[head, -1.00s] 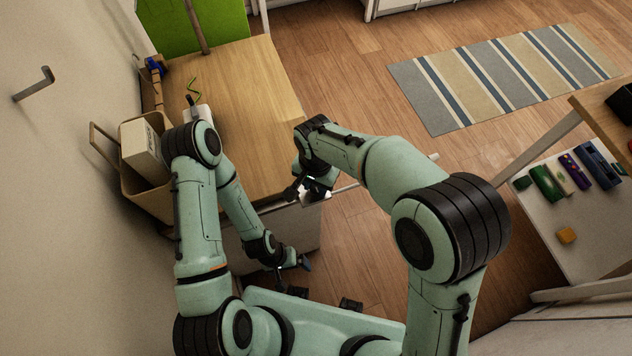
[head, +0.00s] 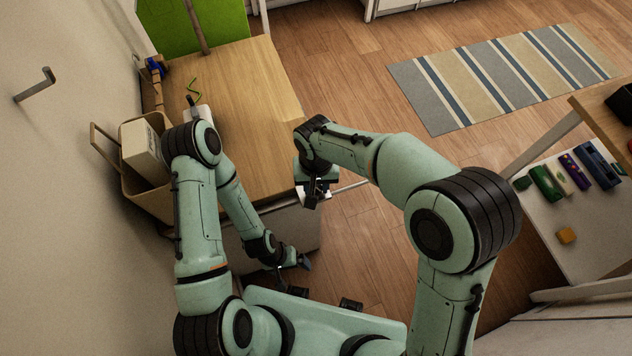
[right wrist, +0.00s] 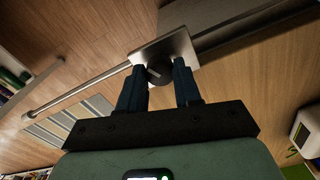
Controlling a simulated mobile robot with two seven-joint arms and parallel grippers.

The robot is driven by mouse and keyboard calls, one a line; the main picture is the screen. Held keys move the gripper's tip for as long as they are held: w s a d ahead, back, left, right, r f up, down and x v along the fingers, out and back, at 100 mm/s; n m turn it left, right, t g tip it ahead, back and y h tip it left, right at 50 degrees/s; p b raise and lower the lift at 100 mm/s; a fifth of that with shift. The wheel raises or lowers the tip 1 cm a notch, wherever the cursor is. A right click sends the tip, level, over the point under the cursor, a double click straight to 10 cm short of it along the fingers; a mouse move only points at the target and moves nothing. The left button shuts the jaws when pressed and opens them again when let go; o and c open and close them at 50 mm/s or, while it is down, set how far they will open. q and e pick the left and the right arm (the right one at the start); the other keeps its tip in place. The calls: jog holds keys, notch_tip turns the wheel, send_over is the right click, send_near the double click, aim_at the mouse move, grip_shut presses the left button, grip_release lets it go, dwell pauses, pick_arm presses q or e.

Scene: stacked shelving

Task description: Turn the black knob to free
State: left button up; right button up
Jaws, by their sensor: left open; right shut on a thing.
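The black knob (right wrist: 160,74) sits on a square metal plate (right wrist: 175,47) in the right wrist view, with a long metal bar (right wrist: 80,92) running out from the plate. My right gripper (right wrist: 160,84) has one finger on each side of the knob and is shut on it. In the head view my right gripper (head: 313,195) is at the near right corner of the wooden tabletop (head: 230,100); the knob itself is hidden there. My left gripper (head: 294,263) hangs low in front of the white cabinet side, open and empty.
A tan bin (head: 140,190) with a white box (head: 143,150) stands at the left wall, below a wall hook (head: 35,84). A striped rug (head: 500,75) lies on open wooden floor. A white shelf (head: 590,225) with several small items is at the right.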

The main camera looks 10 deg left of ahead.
jog(key=n, duration=0.3)
jog(key=shift+r+n, duration=0.1)
jog(key=shift+n, duration=0.3)
jog(key=n, duration=0.2)
jog(key=shift+n+p, duration=0.3)
jog(key=shift+p, duration=0.05)
pick_arm(q)
jog(key=shift+w+r+p, duration=0.5)
jog(key=shift+w+r, duration=0.55)
jog(key=shift+r, duration=0.1)
pick_arm(e)
jog(key=n, duration=0.5)
jog(key=shift+n, duration=0.3)
jog(key=o, duration=1)
jog(key=shift+o, duration=0.2)
